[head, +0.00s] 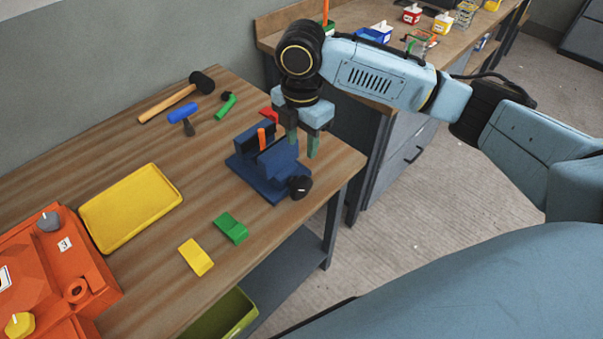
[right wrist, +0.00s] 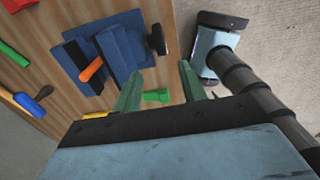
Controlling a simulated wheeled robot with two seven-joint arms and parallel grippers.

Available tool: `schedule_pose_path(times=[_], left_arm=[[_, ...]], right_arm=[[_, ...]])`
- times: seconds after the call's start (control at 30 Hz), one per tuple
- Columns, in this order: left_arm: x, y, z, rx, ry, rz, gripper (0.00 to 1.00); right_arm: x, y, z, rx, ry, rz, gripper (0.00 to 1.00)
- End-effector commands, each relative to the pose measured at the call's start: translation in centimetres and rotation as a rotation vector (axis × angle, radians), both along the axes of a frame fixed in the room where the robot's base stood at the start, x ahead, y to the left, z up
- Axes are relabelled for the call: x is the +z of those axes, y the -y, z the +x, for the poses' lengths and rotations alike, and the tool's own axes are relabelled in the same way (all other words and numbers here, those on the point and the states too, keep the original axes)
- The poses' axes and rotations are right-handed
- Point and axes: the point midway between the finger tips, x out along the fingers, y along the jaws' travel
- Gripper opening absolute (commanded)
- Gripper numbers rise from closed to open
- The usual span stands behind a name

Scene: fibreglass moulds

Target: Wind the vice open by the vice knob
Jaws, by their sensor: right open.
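The blue vice (head: 270,187) sits near the right end of the wooden workbench, with an orange piece (head: 261,139) upright between its jaws. Its black vice knob (head: 300,187) is on the side facing the bench's front edge. My right gripper (head: 303,146) is open and empty above the vice's right side, apart from the knob. In the right wrist view the vice (right wrist: 109,46) and knob (right wrist: 158,40) lie beyond the green fingertips (right wrist: 160,70); the knob is roughly in line with the gap between them. My left gripper is not in view.
A mallet (head: 180,96), a blue-handled tool (head: 184,114) and a green item (head: 225,106) lie behind the vice. Green (head: 230,227) and yellow (head: 196,257) blocks lie in front. A yellow tray (head: 130,207) and orange mould (head: 50,270) are left. A second bench (head: 350,65) stands behind.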

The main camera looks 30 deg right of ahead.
Motion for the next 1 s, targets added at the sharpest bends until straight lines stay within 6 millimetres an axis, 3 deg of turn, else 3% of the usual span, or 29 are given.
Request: schedule_pose_path(times=[0.3,0.5,0.7,0.97,1.0], left_arm=[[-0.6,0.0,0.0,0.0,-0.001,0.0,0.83],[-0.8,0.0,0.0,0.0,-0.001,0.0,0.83],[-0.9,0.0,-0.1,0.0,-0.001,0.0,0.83],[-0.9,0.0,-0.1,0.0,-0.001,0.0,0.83],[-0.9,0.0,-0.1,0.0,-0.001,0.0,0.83]], right_arm=[[-7.0,0.0,-0.1,-0.002,-0.003,-0.001,0.41],[-10.0,0.0,-0.1,-0.001,0.0,0.0,0.41],[-11.2,-0.1,-0.1,-0.001,0.002,0.002,0.41],[-11.3,0.0,-0.1,-0.001,0.002,0.001,0.41],[-11.3,0.0,-0.1,-0.001,0.002,0.001,0.38]])
